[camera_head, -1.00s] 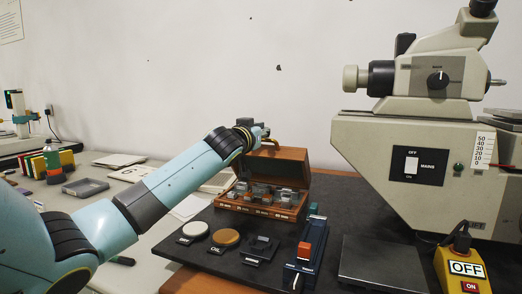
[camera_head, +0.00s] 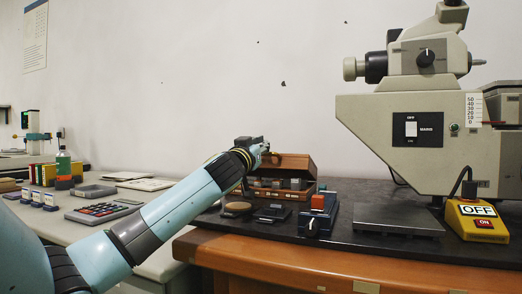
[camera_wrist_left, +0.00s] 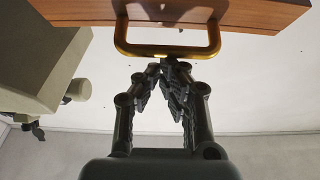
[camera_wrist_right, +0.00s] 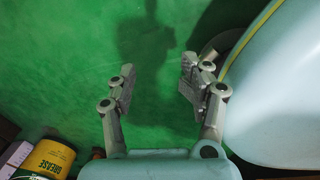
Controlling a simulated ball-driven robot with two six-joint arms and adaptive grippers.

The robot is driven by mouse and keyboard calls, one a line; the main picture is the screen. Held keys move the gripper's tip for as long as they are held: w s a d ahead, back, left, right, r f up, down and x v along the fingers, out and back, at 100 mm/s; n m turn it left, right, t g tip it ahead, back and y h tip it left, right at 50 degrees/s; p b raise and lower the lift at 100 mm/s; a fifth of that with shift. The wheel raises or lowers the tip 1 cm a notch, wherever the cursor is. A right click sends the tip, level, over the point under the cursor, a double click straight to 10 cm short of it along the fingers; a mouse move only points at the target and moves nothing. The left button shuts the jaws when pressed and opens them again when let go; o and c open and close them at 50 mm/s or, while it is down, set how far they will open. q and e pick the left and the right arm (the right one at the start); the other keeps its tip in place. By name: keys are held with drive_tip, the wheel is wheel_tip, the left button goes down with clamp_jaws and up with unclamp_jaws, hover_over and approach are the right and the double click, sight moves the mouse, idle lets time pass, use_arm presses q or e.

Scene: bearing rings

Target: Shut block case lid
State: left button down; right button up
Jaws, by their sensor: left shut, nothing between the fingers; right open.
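The wooden block case (camera_head: 283,194) stands on the dark bench mat with several grey metal blocks (camera_head: 278,183) showing in it. Its lid (camera_head: 290,163) is raised at the back of the case. My left gripper (camera_head: 264,146) is at the lid's upper left, partly hidden by my wrist. In the left wrist view the gripper (camera_wrist_left: 170,64) is shut and empty, its fingertips close beside the brass handle (camera_wrist_left: 168,49) on the lid's wooden edge (camera_wrist_left: 230,12). I cannot tell whether they touch. My right gripper (camera_wrist_right: 157,75) is open and empty above a green surface.
A blue device with a red block (camera_head: 318,205) stands right of the case. A microscope-like machine (camera_head: 400,135), a flat metal plate (camera_head: 398,220) and a yellow switch box (camera_head: 478,220) are further right. In the right wrist view a grease can (camera_wrist_right: 50,158) is at lower left.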

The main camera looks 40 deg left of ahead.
use_arm(q)
drive_tip(key=shift+s+d+f, duration=0.1)
drive_tip(key=shift+f, duration=0.1)
use_arm(e)
drive_tip(key=shift+s+d+f, duration=0.15)
drive_tip(key=shift+f, duration=0.05)
use_arm(q)
drive_tip(key=shift+r, duration=0.15)
use_arm(e)
drive_tip(key=shift+r, duration=0.15)
